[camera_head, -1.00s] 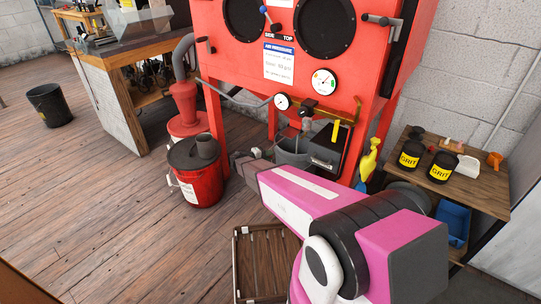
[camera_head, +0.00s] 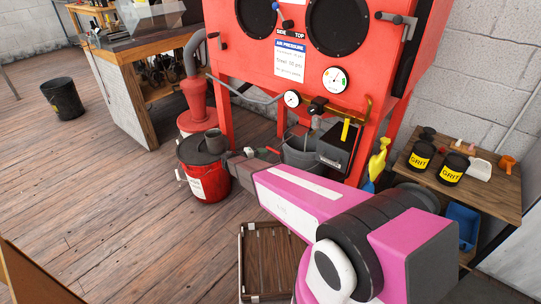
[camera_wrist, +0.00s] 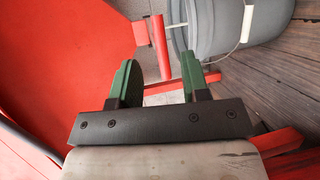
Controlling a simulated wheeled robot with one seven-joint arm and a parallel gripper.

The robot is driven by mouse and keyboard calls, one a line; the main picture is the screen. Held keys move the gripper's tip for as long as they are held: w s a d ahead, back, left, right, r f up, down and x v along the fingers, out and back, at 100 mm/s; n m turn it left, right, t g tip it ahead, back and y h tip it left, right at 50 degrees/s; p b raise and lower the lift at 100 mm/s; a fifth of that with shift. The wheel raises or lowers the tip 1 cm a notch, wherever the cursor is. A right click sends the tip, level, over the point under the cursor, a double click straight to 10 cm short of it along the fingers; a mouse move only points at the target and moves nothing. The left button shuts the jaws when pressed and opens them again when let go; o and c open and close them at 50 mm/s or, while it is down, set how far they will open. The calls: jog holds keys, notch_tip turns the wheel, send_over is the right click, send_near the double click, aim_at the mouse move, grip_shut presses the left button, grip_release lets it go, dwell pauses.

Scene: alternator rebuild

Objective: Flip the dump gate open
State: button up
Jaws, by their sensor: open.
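My gripper (camera_head: 264,151) is low in front of the red blast cabinet (camera_head: 262,42), between the red bucket and a grey bucket (camera_head: 300,153). In the wrist view its two green fingers (camera_wrist: 158,72) stand apart with nothing held between them. A red bar-like handle (camera_wrist: 159,46) shows just beyond the fingertips, beside the grey bucket (camera_wrist: 223,22). It may be the dump gate's handle; I cannot tell for sure. I see no clear contact between the fingers and it. The gate itself is not clearly visible.
A red lidded bucket (camera_head: 205,180) stands left of my gripper. A black box with a yellow handle (camera_head: 346,130) is at right. Red cabinet legs and a red frame bar (camera_wrist: 185,86) are close by.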

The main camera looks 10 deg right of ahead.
jog(key=shift+v, duration=1.2)
jog(key=s+d+r+m+g+y, duration=0.25)
jog(key=s+d+g+y, duration=0.25)
jog(key=s+d, duration=0.6)
jog(key=s+d+r+m+y, duration=0.2)
jog(key=s+d+r+y, duration=0.2)
jog(key=s+r+y, duration=0.3)
jog(key=s+y, duration=0.2)
jog(key=s, duration=0.1)
jog(key=shift+d+m+g+y, duration=0.2)
jog(key=shift+m+g+y, duration=0.15)
jog(key=shift+g+y, duration=0.05)
